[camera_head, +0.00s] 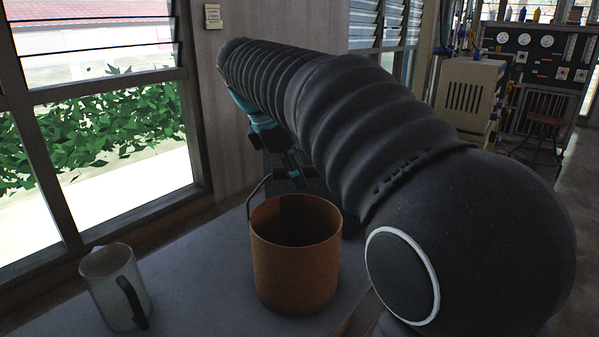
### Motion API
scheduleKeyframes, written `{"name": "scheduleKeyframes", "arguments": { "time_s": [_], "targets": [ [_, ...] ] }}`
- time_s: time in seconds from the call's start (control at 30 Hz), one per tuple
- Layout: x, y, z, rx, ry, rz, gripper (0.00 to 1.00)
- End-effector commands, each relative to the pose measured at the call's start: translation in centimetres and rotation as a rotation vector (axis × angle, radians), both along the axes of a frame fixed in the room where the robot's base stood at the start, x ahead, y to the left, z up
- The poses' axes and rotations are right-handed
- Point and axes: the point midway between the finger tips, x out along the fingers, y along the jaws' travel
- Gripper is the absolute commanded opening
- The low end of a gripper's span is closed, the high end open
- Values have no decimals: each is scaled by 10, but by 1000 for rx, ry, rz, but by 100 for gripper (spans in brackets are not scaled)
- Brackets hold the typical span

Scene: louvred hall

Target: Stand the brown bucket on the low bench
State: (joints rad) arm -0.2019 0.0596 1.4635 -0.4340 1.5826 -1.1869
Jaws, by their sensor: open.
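The brown bucket (296,262) stands upright on a grey flat surface (205,275) below the window. Its thin metal handle (251,197) shows at the left of its rim. My gripper (296,181), dark with teal parts, is just behind and above the bucket's far rim, pointing down. It is open, and its fingertips are small and dark here. I cannot tell whether they touch the rim or the handle. I cannot make out a separate low bench; whether the grey surface is that bench is unclear.
A grey-white jug (113,287) with a black handle stands left of the bucket on the same surface. The window frame (188,120) and wall rise close behind. A stool (541,140), a beige cabinet (466,98) and an instrument panel (537,58) stand far right.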

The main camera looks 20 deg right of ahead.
Motion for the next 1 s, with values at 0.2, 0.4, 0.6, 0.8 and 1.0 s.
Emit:
{"name": "scheduleKeyframes", "arguments": {
  "time_s": [0.2,0.4,0.6,0.8,1.0],
  "targets": [
    [-4,17,39,1,-4,3,48],
    [-8,33,74,0,-4,2,48],
    [-11,42,94,0,-3,1,48],
    [-12,45,101,0,-1,0,48],
    [-22,38,96,25,-35,-41,48]
  ]
}}
